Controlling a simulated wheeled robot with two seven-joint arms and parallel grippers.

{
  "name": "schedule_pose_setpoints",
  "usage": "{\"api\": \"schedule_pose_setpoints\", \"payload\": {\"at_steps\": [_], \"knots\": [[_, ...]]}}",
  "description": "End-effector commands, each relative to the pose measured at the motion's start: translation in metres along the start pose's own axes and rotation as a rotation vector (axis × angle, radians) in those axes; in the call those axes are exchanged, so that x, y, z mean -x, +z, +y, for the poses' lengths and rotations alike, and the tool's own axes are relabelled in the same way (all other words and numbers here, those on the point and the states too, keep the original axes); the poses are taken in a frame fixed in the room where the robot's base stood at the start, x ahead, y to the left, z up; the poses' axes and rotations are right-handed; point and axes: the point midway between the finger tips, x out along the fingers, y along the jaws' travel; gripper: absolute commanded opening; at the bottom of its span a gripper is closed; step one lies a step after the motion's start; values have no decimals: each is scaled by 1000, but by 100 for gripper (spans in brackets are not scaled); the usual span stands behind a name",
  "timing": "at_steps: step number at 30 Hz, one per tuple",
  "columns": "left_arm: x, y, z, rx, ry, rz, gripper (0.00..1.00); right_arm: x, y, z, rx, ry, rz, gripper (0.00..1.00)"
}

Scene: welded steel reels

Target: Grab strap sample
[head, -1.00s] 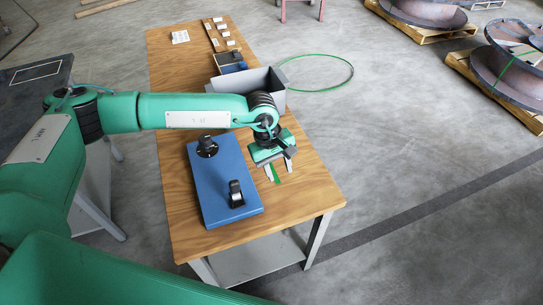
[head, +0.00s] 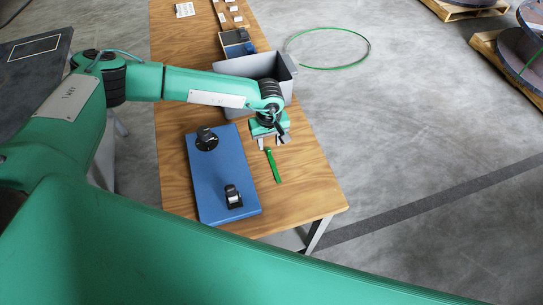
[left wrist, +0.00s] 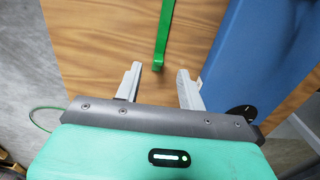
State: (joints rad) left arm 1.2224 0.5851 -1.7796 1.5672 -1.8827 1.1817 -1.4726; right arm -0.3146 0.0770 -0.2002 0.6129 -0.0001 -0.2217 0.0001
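The strap sample is a short green strip (head: 273,165) lying on the wooden table, just right of the blue board. It also shows in the left wrist view (left wrist: 165,30), running from the top edge down to its near end. My left gripper (head: 273,144) is at the strap's far end in the head view. In the left wrist view its two pale fingers (left wrist: 158,70) are apart, with the strap's end showing between their tips. Nothing is held, and I cannot tell the height of the fingers above the table. My right gripper is not in view.
The blue board (head: 222,175) with two black fittings lies left of the strap. A grey bin (head: 285,72) stands behind my left gripper. A dark tray (head: 236,42) and small white pieces lie farther back. The table (head: 305,185) is clear right of the strap.

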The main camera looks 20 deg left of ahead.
Motion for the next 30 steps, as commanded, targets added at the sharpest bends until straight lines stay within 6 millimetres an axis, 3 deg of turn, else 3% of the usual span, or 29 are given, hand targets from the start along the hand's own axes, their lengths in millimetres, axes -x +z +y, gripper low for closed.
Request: {"api": "schedule_pose_setpoints", "payload": {"at_steps": [3,7,15,23,29,30], "knots": [[-5,0,0,0,-1,-1,40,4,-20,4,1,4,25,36],[-18,0,1,0,-2,-3,40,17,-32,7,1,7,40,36],[-51,-1,2,1,-1,-1,40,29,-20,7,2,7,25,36],[-55,-1,2,0,1,-1,40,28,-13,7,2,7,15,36],[-55,-1,2,0,1,-1,3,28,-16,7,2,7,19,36],[-54,-1,2,0,1,-1,0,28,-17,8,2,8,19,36]]}}
